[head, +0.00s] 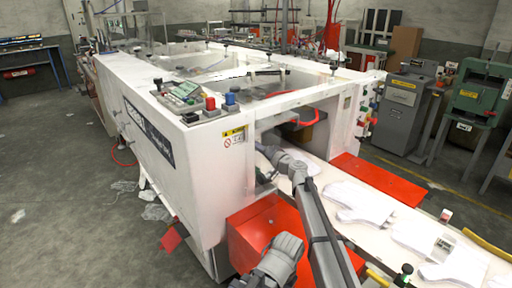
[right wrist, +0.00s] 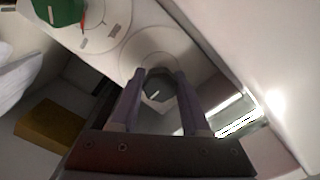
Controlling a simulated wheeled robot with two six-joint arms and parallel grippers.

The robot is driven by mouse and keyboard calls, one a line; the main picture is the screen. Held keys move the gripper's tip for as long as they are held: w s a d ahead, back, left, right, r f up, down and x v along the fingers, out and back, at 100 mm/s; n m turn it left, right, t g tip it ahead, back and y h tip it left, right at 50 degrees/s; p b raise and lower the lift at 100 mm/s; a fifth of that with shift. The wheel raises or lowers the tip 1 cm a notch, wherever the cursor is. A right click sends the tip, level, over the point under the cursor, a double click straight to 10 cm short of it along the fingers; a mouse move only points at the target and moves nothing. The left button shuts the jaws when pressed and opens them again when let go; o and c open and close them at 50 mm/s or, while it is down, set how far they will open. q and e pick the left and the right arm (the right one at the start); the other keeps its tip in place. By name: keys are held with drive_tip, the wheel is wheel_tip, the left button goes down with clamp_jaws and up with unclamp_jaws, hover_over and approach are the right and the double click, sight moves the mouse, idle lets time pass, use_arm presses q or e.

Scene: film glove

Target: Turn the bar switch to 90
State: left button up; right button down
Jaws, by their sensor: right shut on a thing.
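In the right wrist view, my right gripper (right wrist: 158,76) has its two purple-grey fingers on either side of a dark, rounded knob, the bar switch (right wrist: 156,92). The knob carries a short white line and sits in front of a round pale dial plate (right wrist: 140,42). The fingers are shut on it. The dial's markings are too small to read. In the head view, my right arm reaches up to the white machine's (head: 207,165) near end, and its gripper is not clearly visible there.
A green knob (right wrist: 60,10) with a white line sits on a neighbouring dial with a red mark. A pale wall (right wrist: 245,40) is close on the right. In the head view, white gloves (head: 355,202) lie on the conveyor and red boxes (head: 375,180) flank it.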

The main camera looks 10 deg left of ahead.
drive_tip(key=shift+c, duration=1.9)
unclamp_jaws()
drive_tip(key=v, duration=0.7)
drive_tip(key=shift+s+d, duration=0.25)
drive_tip(key=shift+d, duration=0.1)
